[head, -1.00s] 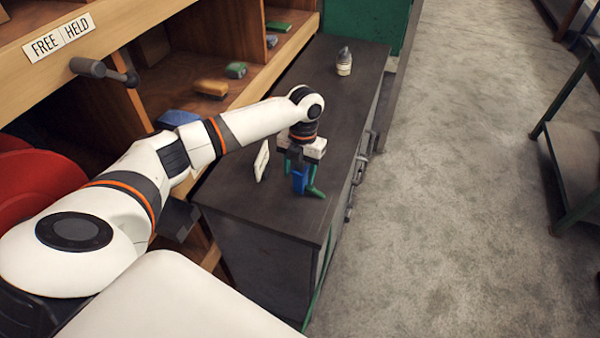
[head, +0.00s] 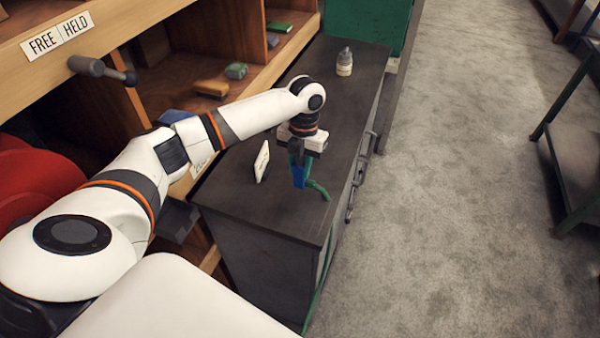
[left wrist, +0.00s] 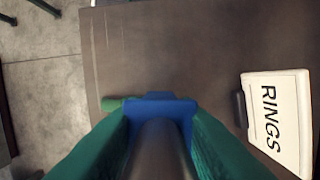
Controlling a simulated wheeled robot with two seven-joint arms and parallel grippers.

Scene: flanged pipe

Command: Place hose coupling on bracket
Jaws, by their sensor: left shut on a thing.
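My left gripper (head: 297,160) hangs over the dark cabinet top (head: 270,205). It is shut on a blue piece (head: 299,176), apparently the hose coupling. In the left wrist view the blue piece (left wrist: 160,103) sits between two green sides, with a dark cylinder (left wrist: 160,150) in the middle. A green part (head: 319,189) sticks out to the right beside the blue piece in the head view. I cannot tell whether the blue and green parts touch the cabinet top. I cannot make out the bracket for certain. My right gripper is out of view.
A white RINGS sign (left wrist: 278,120) stands left of the gripper. A small bottle (head: 344,62) stands at the back of the cabinet. Wooden shelves (head: 150,80) hold small items on the left. Black handles (head: 355,175) stick out of the cabinet front.

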